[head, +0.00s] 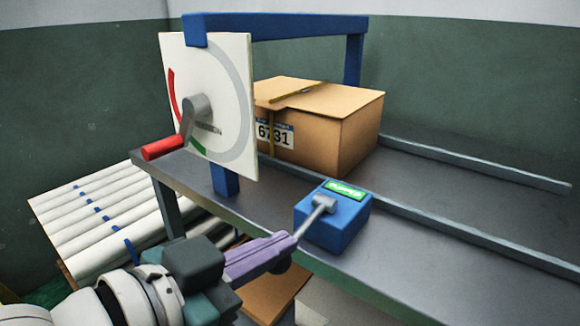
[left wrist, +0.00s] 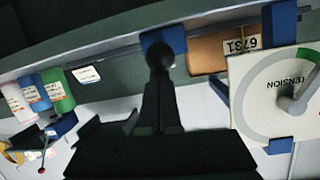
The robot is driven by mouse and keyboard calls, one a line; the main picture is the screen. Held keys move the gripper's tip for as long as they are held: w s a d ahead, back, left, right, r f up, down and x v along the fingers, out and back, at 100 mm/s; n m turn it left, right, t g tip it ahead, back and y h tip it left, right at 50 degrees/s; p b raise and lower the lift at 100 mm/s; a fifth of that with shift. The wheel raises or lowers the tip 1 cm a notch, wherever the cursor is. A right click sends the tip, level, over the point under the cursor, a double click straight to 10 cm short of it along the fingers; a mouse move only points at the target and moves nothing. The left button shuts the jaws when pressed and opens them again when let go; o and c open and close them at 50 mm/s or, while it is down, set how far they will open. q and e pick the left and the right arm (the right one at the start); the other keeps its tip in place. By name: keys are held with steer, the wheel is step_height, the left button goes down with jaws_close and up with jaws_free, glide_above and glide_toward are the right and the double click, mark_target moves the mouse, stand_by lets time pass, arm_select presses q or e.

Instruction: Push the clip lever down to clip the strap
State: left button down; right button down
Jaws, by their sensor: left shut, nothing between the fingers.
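The clip lever (head: 313,219) is a grey rod on the front of a blue clip box (head: 333,232) with a green label on top. It slopes down from the box toward me, and its dark round knob (head: 282,263) shows under my fingers. My left gripper (head: 290,243), with purple fingers, is shut and empty over the lever's lower part. I cannot tell whether it touches. In the left wrist view the dark knob (left wrist: 160,56) is at the fingertips, in front of the blue box (left wrist: 163,37). A strap (head: 272,137) runs over the carton (head: 335,117). My right gripper is out of view.
A white tension dial (head: 230,75) with a red-handled crank (head: 162,148) stands left of the carton under a blue frame (head: 280,27). Grey rails (head: 460,218) run along the bench. White rollers (head: 90,225) lie at the left. The bench right of the box is clear.

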arm_select(q)
steer(key=shift+s+a+f, duration=0.1)
steer(key=shift+f, duration=0.2)
steer(key=r+p, duration=0.3)
steer(key=d+r+p, duration=0.1)
steer(key=shift+w+d+r, duration=0.1)
steer(key=shift+w+r, duration=0.1)
steer(key=shift+w, duration=0.05)
steer(key=s+a, duration=0.5)
steer(key=s, duration=0.2)
steer(key=shift+a+r+p, duration=0.3)
steer(key=shift+a+p, duration=0.05)
steer(key=shift+a, duration=0.05)
